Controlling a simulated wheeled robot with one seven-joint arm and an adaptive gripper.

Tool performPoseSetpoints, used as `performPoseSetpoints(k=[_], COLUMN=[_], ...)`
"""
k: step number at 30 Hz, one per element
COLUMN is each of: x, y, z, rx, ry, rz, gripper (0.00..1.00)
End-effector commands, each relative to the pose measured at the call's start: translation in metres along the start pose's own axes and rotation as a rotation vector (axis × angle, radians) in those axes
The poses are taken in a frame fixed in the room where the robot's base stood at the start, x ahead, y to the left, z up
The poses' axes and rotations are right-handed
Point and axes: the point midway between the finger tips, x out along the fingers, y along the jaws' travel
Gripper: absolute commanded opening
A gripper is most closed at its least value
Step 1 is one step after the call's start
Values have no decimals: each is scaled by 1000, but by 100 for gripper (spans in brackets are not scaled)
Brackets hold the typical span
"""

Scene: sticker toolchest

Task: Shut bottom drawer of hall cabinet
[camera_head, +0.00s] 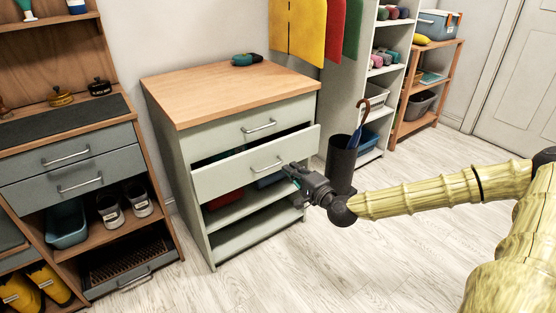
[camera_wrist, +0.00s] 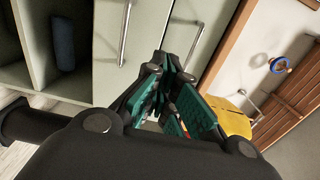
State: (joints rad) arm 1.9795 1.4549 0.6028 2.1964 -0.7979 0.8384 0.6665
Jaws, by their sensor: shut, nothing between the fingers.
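The hall cabinet (camera_head: 188,135) is pale grey-green with a wooden top (camera_head: 230,88). Its bottom drawer (camera_head: 235,175) sticks out partway, with a dark gap above its front and a silver bar handle (camera_head: 267,164). The upper drawer (camera_head: 235,133) looks shut. My gripper (camera_head: 290,170) is shut and empty at the right part of the bottom drawer's front, right of the handle; whether it touches is unclear. In the wrist view, my gripper's teal-padded fingers (camera_wrist: 170,62) are close to the drawer fronts, and two bar handles (camera_wrist: 125,32) show.
Open shelves under the drawers hold a red item (camera_head: 225,198) and a blue one. A dark umbrella bin (camera_head: 341,165) stands right of the cabinet. A grey-drawered workbench (camera_head: 70,165) is at left. The floor (camera_head: 350,270) in front is clear.

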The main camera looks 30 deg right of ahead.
Motion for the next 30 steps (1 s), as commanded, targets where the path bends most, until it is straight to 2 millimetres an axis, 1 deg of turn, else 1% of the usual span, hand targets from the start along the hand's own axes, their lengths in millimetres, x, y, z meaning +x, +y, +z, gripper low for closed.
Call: performPoseSetpoints(k=[8,24,30], x=[30,109,129], y=[2,3,2], z=[2,1,1], rx=[-3,-3,-3], ry=[-3,-1,-1], rz=[1,0,1], gripper=[0,0,0])
